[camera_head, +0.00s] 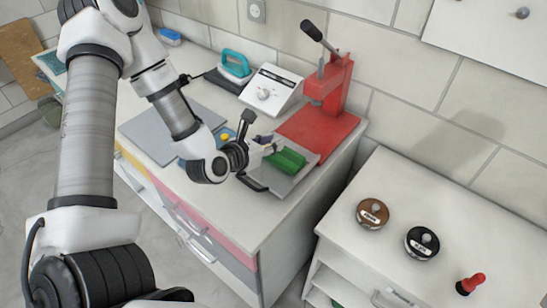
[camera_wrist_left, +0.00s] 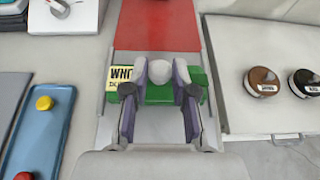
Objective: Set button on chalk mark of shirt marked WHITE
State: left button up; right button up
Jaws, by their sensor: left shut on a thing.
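A green folded shirt (camera_head: 288,161) lies on a light grey plate (camera_head: 299,181) in front of the red press. In the left wrist view the green shirt (camera_wrist_left: 159,94) has a pale yellow label (camera_wrist_left: 120,75) starting "WH"; the rest of the label is hidden behind a finger. My left gripper (camera_head: 270,149) is over the shirt. In the wrist view the left gripper (camera_wrist_left: 173,75) is shut on a white rounded thing (camera_wrist_left: 160,71), seemingly the button. The chalk mark is not visible, and I cannot tell whether the button touches the shirt.
A blue tray (camera_wrist_left: 52,130) holds a yellow button (camera_wrist_left: 44,103) and a red button (camera_wrist_left: 24,177). The red press (camera_head: 331,95) stands behind the shirt. Two labelled round tins (camera_head: 372,213) and a red-topped item (camera_head: 471,282) stand on the right cabinet, beyond a gap.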

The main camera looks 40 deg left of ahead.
aim_at(275, 154)
pick_arm(q)
jog(key=shift+p+x, duration=0.3)
jog(key=shift+x, duration=0.6)
notch_tip(275, 154, down, 2)
jog(key=shift+f+p, duration=0.15)
jog(key=shift+p, duration=0.15)
jog(key=shift+a+f, duration=0.2)
jog(key=shift+d+f+b, duration=0.15)
jog(key=shift+f+b, duration=0.05)
jog(key=shift+b, duration=0.2)
jog(key=o, duration=0.7)
jog(key=shift+o, duration=0.2)
jog(key=shift+r, duration=0.1)
